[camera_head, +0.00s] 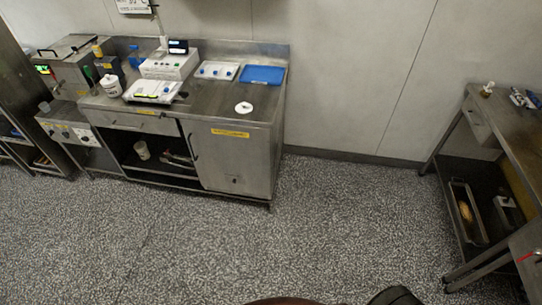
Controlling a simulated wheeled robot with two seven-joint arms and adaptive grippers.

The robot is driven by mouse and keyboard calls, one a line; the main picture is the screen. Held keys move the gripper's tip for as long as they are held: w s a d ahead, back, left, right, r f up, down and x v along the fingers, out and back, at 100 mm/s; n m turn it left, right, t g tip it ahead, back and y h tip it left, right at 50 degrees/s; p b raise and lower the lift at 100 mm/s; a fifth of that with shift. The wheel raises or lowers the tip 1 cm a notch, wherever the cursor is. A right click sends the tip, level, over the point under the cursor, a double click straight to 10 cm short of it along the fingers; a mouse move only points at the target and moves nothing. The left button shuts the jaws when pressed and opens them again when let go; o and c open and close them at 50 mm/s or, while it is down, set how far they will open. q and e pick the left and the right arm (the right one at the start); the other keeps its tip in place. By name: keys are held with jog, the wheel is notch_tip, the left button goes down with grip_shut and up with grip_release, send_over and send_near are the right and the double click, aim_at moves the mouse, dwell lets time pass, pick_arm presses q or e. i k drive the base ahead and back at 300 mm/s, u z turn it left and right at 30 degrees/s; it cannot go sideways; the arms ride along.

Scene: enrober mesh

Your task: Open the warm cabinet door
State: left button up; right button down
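A steel cabinet door (233,165) fills the right part of the bench front and appears shut. It has a yellow label (230,133) near its top, too small to read. A dark upright handle (194,147) is at its left edge. I take this to be the warm cabinet, but cannot confirm it from the label. Neither gripper can be made out in the head view.
The bench top (220,100) holds a white control box (170,65), a scale (154,91), a white tub (111,86) and a blue tray (262,74). Speckled floor (300,220) before the door is clear. Another steel table (505,115) stands at right.

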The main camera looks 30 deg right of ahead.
aim_at(217, 150)
jog(key=u, duration=1.35)
jog(key=i, duration=2.1)
jog(key=z, duration=0.5)
